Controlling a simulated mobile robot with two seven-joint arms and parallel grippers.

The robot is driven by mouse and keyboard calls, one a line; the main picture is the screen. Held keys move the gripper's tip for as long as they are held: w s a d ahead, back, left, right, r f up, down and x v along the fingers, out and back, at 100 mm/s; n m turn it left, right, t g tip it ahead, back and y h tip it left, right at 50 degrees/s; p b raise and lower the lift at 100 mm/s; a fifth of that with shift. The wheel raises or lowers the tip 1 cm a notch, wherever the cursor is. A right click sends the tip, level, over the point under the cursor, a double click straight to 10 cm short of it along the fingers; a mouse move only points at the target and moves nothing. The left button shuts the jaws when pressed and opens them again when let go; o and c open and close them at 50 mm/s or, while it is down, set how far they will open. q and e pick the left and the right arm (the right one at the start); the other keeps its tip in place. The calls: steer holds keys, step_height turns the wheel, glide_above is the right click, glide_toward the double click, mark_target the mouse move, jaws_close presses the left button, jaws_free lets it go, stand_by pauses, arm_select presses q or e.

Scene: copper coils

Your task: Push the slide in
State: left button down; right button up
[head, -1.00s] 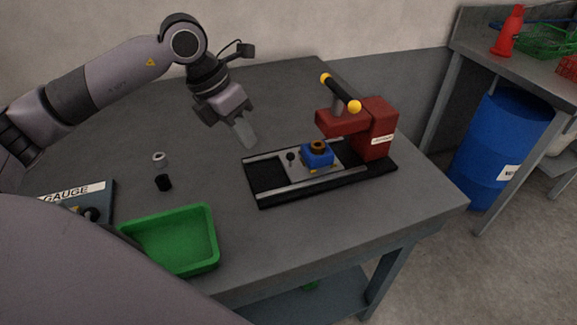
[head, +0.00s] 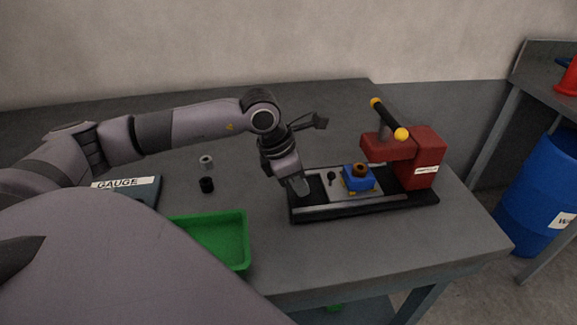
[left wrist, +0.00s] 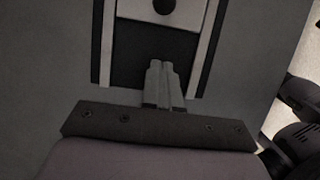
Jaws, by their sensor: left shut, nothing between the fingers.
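The slide (head: 341,193) is a light plate on a black base with two pale rails (head: 345,207). It carries a small black knob (head: 332,178) and a blue block (head: 359,180) with a copper coil (head: 359,169) on top. A red press (head: 411,160) stands at the right end of the base. My left gripper (head: 302,188) is shut and empty at the left end of the base, left of the slide. In the left wrist view the closed fingertips (left wrist: 158,66) are between the rails, short of the slide plate (left wrist: 160,12). My right gripper is not in view.
A green tray (head: 246,243) stands at the table's front. A black cylinder (head: 207,185) and a grey ring (head: 206,160) stand left of my gripper. A gauge box (head: 146,188) is farther left. A blue barrel (head: 541,190) stands beyond the table on the right.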

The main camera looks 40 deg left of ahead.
mark_target(333, 177)
arm_select(q)
steer(key=shift+w+d+r+p, duration=0.1)
steer(key=shift+w+d+p, duration=0.2)
steer(key=shift+w+d, duration=0.85)
steer(key=shift+w, duration=0.1)
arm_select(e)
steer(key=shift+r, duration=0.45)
arm_select(q)
steer(key=shift+w+d+b, duration=0.65)
steer(key=shift+w+d, duration=0.7)
steer(key=shift+w, duration=0.3)
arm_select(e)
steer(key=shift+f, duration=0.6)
arm_select(q)
steer(key=shift+s+a, duration=0.1)
